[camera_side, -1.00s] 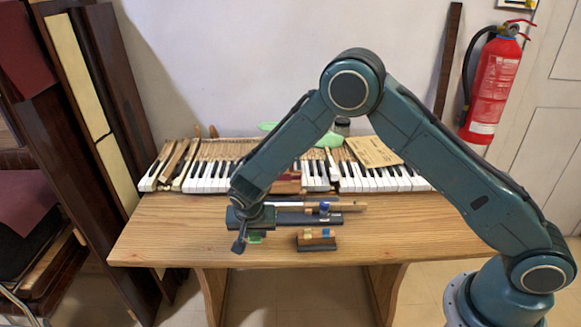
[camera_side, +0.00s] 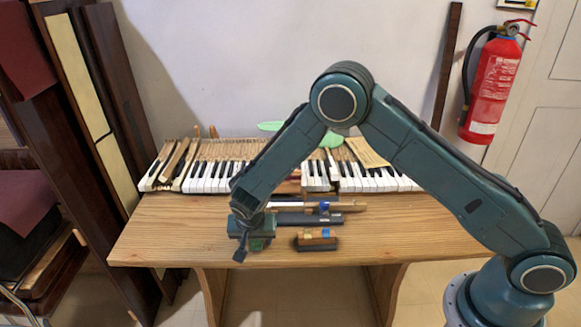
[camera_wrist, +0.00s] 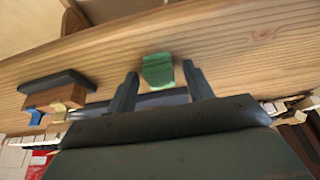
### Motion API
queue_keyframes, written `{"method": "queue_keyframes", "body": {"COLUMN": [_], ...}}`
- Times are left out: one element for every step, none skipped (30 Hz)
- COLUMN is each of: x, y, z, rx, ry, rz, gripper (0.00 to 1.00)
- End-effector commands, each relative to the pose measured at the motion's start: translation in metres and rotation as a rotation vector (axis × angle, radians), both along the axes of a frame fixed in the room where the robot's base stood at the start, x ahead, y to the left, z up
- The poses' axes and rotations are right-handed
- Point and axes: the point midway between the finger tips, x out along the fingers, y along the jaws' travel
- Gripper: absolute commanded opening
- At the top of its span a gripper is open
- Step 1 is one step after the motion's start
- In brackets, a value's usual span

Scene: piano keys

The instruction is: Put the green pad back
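The green pad (camera_wrist: 157,72) is a small block on the wooden table near its front edge, seen in the wrist view between my gripper's fingers. My gripper (camera_wrist: 159,69) is open, with one finger on each side of the pad and a narrow gap to it on both sides. In the side view my gripper (camera_side: 241,256) points down at the table's front, and the pad (camera_side: 257,244) is partly hidden by it. A wooden key part (camera_side: 340,207) lies on a dark base (camera_side: 308,219) behind my gripper.
A small wooden block on a dark base (camera_side: 317,239), with a blue piece, stands just right of my gripper. The piano keys (camera_side: 208,177) run along the back of the table (camera_side: 410,225). The table's right part is clear.

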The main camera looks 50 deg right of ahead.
Motion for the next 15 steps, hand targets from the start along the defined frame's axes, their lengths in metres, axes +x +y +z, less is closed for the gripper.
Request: {"method": "queue_keyframes", "body": {"x": [0.000,0.000,0.000,0.000,0.000,0.000,0.000,0.000,0.000,-0.001,-0.001,-0.002,-0.003,-0.004,-0.005], "y": [0.000,0.000,0.000,0.000,0.000,0.000,0.000,0.000,0.001,0.001,0.002,0.003,0.003,0.004,0.005], "z": [0.000,0.000,0.000,0.001,0.001,0.002,0.003,0.004,0.006,0.007,0.009,0.012,0.015,0.017,0.021], "rx": [0.000,0.000,0.000,0.000,0.000,0.001,0.000,0.000,0.000,0.000,0.000,0.000,0.000,0.000,0.000], "ry": [0.000,0.000,0.000,0.000,0.000,-0.001,-0.001,-0.001,-0.001,-0.001,-0.001,-0.001,-0.001,-0.001,-0.001], "rz": [0.000,0.000,0.000,0.000,0.000,0.000,0.000,0.000,0.000,0.000,0.000,0.000,0.000,0.000,0.000], "gripper": [0.52,0.52,0.52,0.52,0.52,0.52,0.52,0.52,0.52,0.52,0.52,0.52,0.52,0.52,0.52]}}
